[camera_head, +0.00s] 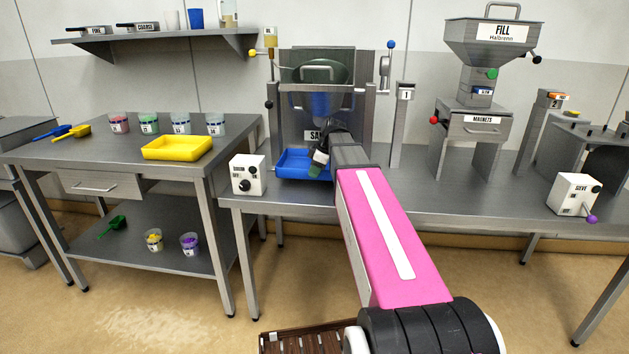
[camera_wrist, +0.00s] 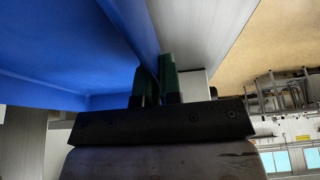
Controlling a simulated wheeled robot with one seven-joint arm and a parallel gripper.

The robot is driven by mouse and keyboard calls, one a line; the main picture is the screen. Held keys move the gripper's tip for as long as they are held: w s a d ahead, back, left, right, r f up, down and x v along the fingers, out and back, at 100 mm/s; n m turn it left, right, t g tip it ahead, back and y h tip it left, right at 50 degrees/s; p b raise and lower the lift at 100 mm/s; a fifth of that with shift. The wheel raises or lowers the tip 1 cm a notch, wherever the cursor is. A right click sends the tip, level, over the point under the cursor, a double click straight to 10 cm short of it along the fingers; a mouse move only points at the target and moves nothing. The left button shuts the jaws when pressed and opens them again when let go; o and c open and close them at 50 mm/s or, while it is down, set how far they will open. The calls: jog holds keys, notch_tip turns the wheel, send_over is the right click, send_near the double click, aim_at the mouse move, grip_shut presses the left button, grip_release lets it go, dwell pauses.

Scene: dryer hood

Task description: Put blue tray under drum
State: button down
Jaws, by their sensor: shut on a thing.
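The blue tray (camera_head: 291,159) is at the foot of the steel drum machine, at the machine's front left. I cannot tell whether it rests on the bench or is slightly lifted. The dark drum (camera_head: 323,70) sits higher in the machine's frame, above and behind the tray. My gripper (camera_head: 321,157) is at the tray's right side. In the wrist view my gripper (camera_wrist: 156,88) is shut on the wall of the blue tray (camera_wrist: 65,45). My arm hides part of the machine's lower right.
A white control box (camera_head: 248,175) stands just left of the tray on the bench. A yellow tray (camera_head: 177,147) and several cups are on the left table. The fill hopper stand (camera_head: 468,135) is at the right. Bare bench (camera_head: 430,190) lies right of my arm.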

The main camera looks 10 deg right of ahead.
jog(key=shift+f, duration=1.7)
jog(key=shift+f, duration=0.1)
jog(key=c, duration=1.3)
grip_release()
jog(key=v, duration=1.2)
